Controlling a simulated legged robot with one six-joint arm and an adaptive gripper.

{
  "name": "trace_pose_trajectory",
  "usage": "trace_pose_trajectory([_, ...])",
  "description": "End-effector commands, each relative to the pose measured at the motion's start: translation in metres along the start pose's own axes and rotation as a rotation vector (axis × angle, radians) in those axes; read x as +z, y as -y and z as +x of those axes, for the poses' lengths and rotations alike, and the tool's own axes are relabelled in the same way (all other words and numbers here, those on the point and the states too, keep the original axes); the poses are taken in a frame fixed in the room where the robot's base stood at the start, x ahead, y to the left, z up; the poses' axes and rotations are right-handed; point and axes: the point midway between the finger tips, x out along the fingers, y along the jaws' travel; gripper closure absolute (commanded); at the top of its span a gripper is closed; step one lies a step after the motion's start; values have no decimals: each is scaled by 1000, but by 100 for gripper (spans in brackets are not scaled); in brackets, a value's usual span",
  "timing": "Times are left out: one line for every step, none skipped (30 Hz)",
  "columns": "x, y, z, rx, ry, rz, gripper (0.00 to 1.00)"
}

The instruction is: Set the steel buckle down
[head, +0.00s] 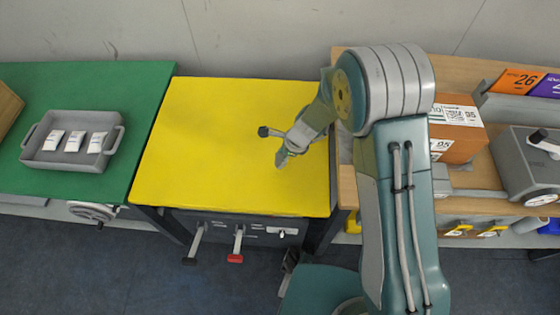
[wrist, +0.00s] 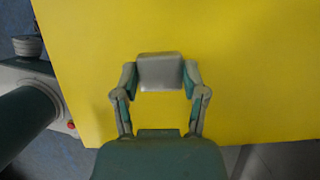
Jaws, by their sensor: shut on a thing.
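The steel buckle (wrist: 160,72) is a flat, grey, rounded rectangular piece in the wrist view. My gripper (wrist: 159,78) is shut on it, with one finger against each side. Behind the buckle is the plain yellow table top (head: 222,185). In the head view my gripper (head: 277,147) is over the right half of the yellow top. The buckle cannot be made out clearly there, and I cannot tell how high it is above the surface.
The yellow top is otherwise bare. A green table (head: 125,90) on the left carries a grey tray (head: 45,157) with three white tubes. A wooden bench (head: 480,70) on the right holds a printed carton (head: 455,140) and a grey device (head: 525,170).

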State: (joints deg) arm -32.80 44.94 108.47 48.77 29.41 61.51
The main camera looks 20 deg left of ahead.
Motion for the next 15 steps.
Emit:
trace_pose_trajectory([1,1,5,1,0,-1,91])
trace_pose_trajectory([2,2,8,1,0,0,91])
trace_pose_trajectory([-1,2,14,3,-1,2,91])
trace_pose_trajectory([-3,2,19,3,-1,2,91])
trace_pose_trajectory([-5,2,23,3,-1,2,91])
trace_pose_trajectory([-8,2,29,3,-1,2,91])
trace_pose_trajectory([-9,2,32,2,-1,2,91])
trace_pose_trajectory([-9,2,34,1,0,1,91])
trace_pose_trajectory([-10,2,35,0,0,0,91])
trace_pose_trajectory([-10,2,35,-1,0,0,91])
trace_pose_trajectory([-10,2,34,-1,0,0,91])
trace_pose_trajectory([-10,2,34,-1,0,0,91])
trace_pose_trajectory([-10,2,34,-1,0,0,91])
trace_pose_trajectory([-10,2,34,-1,0,0,91])
trace_pose_trajectory([-10,2,34,-1,0,0,91])
